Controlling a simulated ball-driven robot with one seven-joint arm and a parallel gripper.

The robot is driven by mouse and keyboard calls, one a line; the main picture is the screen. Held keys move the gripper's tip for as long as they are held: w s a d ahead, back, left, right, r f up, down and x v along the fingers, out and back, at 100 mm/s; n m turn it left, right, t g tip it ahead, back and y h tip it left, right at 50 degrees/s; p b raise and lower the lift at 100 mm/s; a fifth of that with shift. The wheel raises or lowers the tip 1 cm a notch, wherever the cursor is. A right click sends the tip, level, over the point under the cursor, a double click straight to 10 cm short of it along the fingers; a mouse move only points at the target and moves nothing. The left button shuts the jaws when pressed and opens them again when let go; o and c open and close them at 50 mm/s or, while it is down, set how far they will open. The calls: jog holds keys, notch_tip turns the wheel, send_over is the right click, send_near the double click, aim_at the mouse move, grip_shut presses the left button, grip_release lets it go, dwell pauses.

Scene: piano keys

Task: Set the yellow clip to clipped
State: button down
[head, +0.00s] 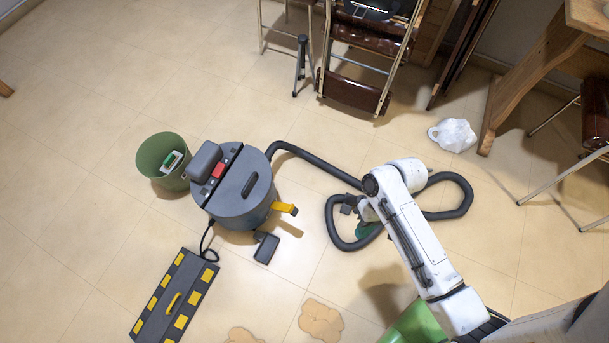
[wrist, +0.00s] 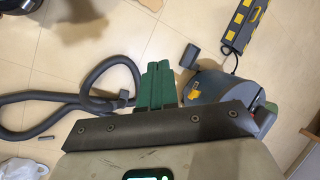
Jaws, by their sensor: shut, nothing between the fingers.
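The yellow clip (head: 285,208) sticks out from the lower right side of the grey round vacuum canister (head: 236,196). It also shows as a small yellow patch on the canister in the wrist view (wrist: 195,93). I cannot tell from these frames whether it is clipped. My gripper (head: 367,231) is in the air to the right of the canister, apart from the clip, and partly hidden by my white arm. In the wrist view its green fingers (wrist: 158,66) are together and empty, with the canister (wrist: 210,86) to their right.
A dark hose (head: 300,152) loops from the canister under my arm. A grey block (head: 266,248) lies below the clip. A green bin (head: 155,153) stands left, and a yellow-marked dark board (head: 158,325) lies front left. Brown stains (head: 320,320) and a white bag (head: 452,135) are on the floor.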

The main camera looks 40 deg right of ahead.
jog(key=a+f+m+t+y+b, duration=0.3)
jog(key=f+m+t+y+b, duration=0.35)
jog(key=f+m+b, duration=1.25)
jog(key=w+d+f+m+t+h+b, duration=0.2)
jog(key=f+t+b, duration=0.3)
jog(key=f, duration=0.3)
jog(key=w+d+f+m+t+h+b, duration=0.2)
jog(key=w+f+m+t+b, duration=0.3)
jog(key=f+t, duration=0.2)
jog(key=shift+w+f+t, duration=0.2)
jog(key=shift+f+t, duration=0.15)
jog(key=shift+f, duration=0.4)
